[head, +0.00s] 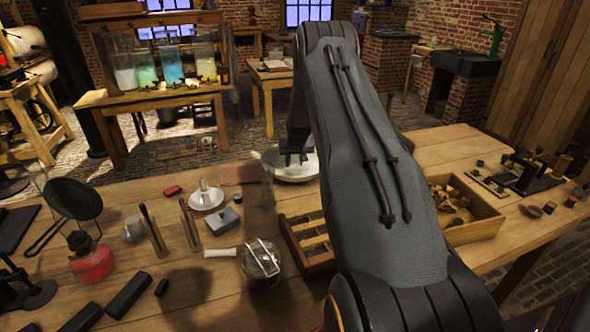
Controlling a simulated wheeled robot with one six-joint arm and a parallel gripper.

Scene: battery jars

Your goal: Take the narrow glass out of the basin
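The white basin (283,174) stands on the workbench near its far edge, just left of my arm. My arm crosses the middle of the picture and covers the basin's right part. My gripper (294,160) is a dark shape pointing down over the basin. It is small and dark here, so I cannot tell whether its fingers are apart or hold anything. I cannot make out the narrow glass; the gripper and arm may hide it.
Left of the basin are a white saucer (207,199) with a small upright piece, a grey box (223,221) and a glass jar (261,262) with a wire bail. A divided wooden tray (306,240) and a wooden box (473,223) flank my arm.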

